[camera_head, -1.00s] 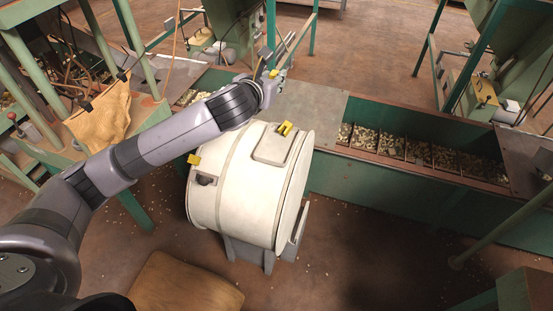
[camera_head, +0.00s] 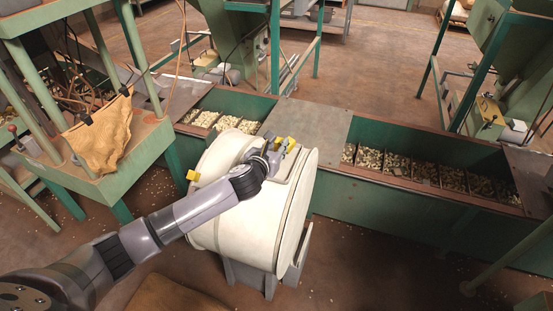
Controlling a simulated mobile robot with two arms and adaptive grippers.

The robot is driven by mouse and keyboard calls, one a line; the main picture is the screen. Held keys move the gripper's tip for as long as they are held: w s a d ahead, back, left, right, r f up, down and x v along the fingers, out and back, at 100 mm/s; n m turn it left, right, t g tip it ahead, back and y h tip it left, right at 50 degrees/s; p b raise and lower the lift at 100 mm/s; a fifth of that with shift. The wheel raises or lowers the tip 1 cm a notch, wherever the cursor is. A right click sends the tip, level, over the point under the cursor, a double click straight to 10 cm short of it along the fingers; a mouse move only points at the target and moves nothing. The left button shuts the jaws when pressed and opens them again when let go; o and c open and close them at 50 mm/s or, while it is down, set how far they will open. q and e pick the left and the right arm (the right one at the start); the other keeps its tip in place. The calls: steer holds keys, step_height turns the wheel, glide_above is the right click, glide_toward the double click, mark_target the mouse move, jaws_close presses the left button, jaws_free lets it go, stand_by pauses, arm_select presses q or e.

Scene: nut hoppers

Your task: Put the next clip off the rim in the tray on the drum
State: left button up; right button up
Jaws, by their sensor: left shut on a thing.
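The cream drum (camera_head: 232,222) lies on its side on a grey stand, with a shallow tray (camera_head: 277,179) on its top. My left gripper (camera_head: 285,147) is over the tray, shut on a yellow clip (camera_head: 291,143). A second patch of yellow shows right beside the fingers; I cannot tell the two clips clearly apart here. Whether the held clip touches the tray is hidden by the gripper. Another yellow clip (camera_head: 193,176) sits on the left rim of the drum. My right gripper is out of view.
A long green hopper trough (camera_head: 350,190) with compartments of nuts runs behind the drum. A flat metal cover (camera_head: 312,125) spans its middle. A green bench with a tan sack (camera_head: 103,140) stands at left. Green machine frames stand at the back right.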

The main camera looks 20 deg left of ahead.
arm_select(q)
steer(key=shift+f, duration=0.35)
step_height(320, 180, down, 4)
steer(key=shift+r+b, duration=0.15)
steer(key=shift+b, duration=0.35)
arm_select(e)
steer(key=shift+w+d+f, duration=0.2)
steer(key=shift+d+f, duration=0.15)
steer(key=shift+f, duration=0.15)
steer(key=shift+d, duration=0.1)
arm_select(q)
steer(key=o, duration=0.9)
steer(key=shift+o, duration=0.2)
